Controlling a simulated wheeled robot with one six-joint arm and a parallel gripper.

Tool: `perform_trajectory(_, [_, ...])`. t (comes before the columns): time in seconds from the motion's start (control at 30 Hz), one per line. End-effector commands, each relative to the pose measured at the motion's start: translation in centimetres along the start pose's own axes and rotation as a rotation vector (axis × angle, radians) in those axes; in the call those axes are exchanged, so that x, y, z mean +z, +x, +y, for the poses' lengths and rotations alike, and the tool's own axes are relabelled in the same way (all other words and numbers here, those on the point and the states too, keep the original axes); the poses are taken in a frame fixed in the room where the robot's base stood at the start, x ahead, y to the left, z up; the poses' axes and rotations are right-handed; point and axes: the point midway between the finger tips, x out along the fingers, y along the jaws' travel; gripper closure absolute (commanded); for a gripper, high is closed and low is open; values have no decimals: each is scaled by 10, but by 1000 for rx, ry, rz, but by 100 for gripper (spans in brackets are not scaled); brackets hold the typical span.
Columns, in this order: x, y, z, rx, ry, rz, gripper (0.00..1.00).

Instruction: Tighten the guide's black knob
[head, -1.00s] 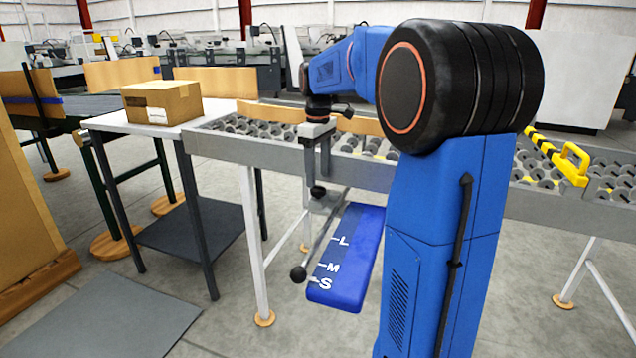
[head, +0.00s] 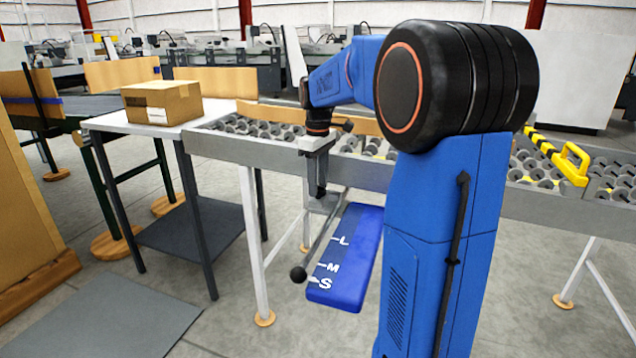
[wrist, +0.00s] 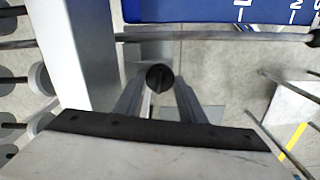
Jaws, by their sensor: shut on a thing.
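The black knob (wrist: 159,77) shows in the wrist view between the two grey fingers of my gripper (wrist: 159,88). The fingers are shut on it from both sides. In the head view my gripper (head: 318,188) points down at the near side of the roller conveyor, and its fingers largely hide the knob. A blue scale plate (head: 345,255) marked L, M and S hangs beside and below it. A thin rod with a black ball end (head: 298,274) runs along the plate's left edge.
The roller conveyor's grey side rail (head: 225,150) lies right behind my gripper. A table (head: 110,122) with a cardboard box (head: 162,102) stands to the left. A yellow handle (head: 573,163) sits on the rollers at right. The floor in front is clear.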

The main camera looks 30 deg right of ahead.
Motion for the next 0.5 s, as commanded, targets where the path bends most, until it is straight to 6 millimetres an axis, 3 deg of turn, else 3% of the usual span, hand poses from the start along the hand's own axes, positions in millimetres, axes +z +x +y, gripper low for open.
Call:
perform_trajectory(0.27, [0, 0, 0, 0, 75, 0, 86])
perform_trajectory(0.5, [0, 0, 0, 1, 249, 1, 86])
